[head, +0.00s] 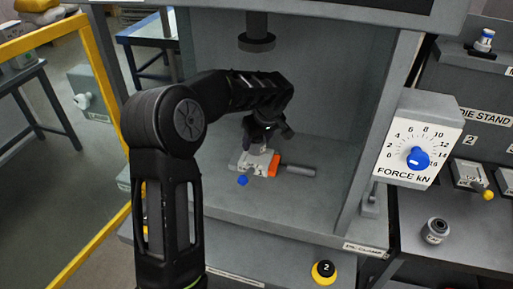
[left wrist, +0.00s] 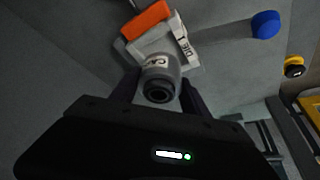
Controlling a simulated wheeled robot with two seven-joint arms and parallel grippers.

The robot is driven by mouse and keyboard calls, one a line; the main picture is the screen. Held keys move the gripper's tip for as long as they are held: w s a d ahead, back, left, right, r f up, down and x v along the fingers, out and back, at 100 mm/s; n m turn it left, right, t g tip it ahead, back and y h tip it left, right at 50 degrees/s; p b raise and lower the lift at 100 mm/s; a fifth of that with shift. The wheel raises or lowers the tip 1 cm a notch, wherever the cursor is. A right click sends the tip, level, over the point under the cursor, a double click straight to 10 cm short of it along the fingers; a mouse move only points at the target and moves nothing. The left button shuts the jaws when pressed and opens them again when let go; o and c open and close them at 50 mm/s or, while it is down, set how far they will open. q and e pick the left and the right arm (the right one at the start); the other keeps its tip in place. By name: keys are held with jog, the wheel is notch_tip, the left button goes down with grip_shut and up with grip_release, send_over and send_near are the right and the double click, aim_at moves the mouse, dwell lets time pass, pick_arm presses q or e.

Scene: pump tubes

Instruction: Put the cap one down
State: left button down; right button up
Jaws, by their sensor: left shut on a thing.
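My left gripper (head: 266,136) is inside the press bay, low over the die block (head: 252,162). In the left wrist view, my left gripper (left wrist: 158,98) is shut on a grey round cap (left wrist: 160,84) with a label that starts with "CA". The cap is directly over or against the die block (left wrist: 165,38); I cannot tell whether they touch. The block is white-grey, with an orange piece (left wrist: 147,19) and a blue knob (left wrist: 265,24). The gripper hides the cap in the head view. My right gripper is not in view.
The press ram (head: 257,40) hangs above. The force dial (head: 418,158) is on the right post. A grey round part (head: 435,230) and another block (head: 468,175) with a yellow knob stand at the right.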

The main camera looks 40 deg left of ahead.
aim_at(256, 148)
pick_arm(q)
notch_tip(256, 148, down, 3)
jog(key=shift+a+f+p, duration=0.15)
jog(key=shift+p, duration=0.4)
jog(key=shift+f, duration=0.1)
jog(key=shift+f+b, duration=0.25)
jog(key=shift+b, duration=0.15)
jog(key=c, duration=0.6)
grip_release()
jog(key=shift+o, duration=0.2)
jog(key=shift+r, duration=0.15)
jog(key=shift+r+p, duration=0.2)
jog(key=shift+p, duration=0.25)
jog(key=shift+d+r+b, duration=0.2)
jog(key=shift+r+b, duration=0.05)
jog(key=shift+b, duration=0.05)
jog(key=b+v, duration=0.1)
jog(key=v, duration=1)
jog(key=shift+b, duration=0.35)
